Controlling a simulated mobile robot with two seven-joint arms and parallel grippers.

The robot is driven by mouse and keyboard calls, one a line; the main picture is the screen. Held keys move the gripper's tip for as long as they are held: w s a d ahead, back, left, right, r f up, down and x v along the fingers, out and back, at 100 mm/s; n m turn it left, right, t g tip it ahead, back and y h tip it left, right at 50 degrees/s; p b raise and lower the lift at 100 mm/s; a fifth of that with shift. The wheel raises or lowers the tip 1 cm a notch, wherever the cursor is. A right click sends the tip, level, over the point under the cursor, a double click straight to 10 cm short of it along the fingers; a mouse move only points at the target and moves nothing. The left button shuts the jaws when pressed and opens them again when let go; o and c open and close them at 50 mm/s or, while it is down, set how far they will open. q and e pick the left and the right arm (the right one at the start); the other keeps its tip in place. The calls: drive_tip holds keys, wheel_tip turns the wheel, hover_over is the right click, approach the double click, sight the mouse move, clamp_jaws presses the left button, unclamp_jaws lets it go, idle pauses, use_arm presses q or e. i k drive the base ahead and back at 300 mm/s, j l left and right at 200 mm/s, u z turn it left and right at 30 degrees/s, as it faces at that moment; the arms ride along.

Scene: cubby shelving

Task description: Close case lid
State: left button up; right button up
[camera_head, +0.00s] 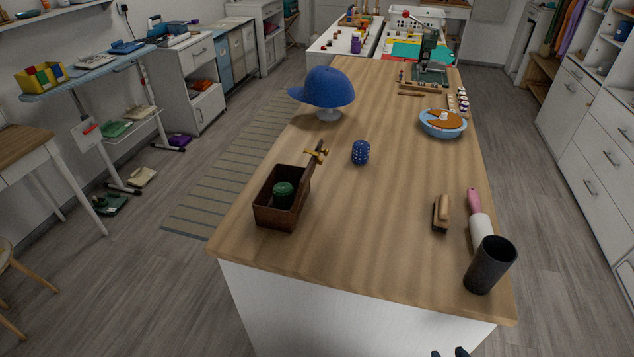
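The case is a dark brown wooden box (268,215) on the near left part of the wooden table. Its top is open and a dark green round object (284,194) sits inside. A thin brown panel, which looks like the lid (316,168), stands raised at the far right corner of the box, seen nearly edge-on. A small brass-coloured piece (317,154) shows at its top. Only the dark fingertips of my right gripper (450,353) show at the bottom edge, spread apart with nothing visible between them, far from the case. My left gripper is out of view.
On the table (350,225) are a blue cap (325,87) on a stand, a blue dotted object (360,152), a blue bowl (443,124), a brush (441,213), a pink-handled roller (479,222) and a black cup (490,265). The table's middle is clear.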

sight(305, 180)
drive_tip(key=k+l+u, duration=0.2)
drive_tip(key=l, duration=0.2)
drive_tip(key=k+l+u, duration=0.15)
drive_tip(key=l, duration=0.2)
drive_tip(key=j+u, duration=0.7)
drive_tip(key=k+l, duration=0.05)
drive_tip(key=l, duration=0.05)
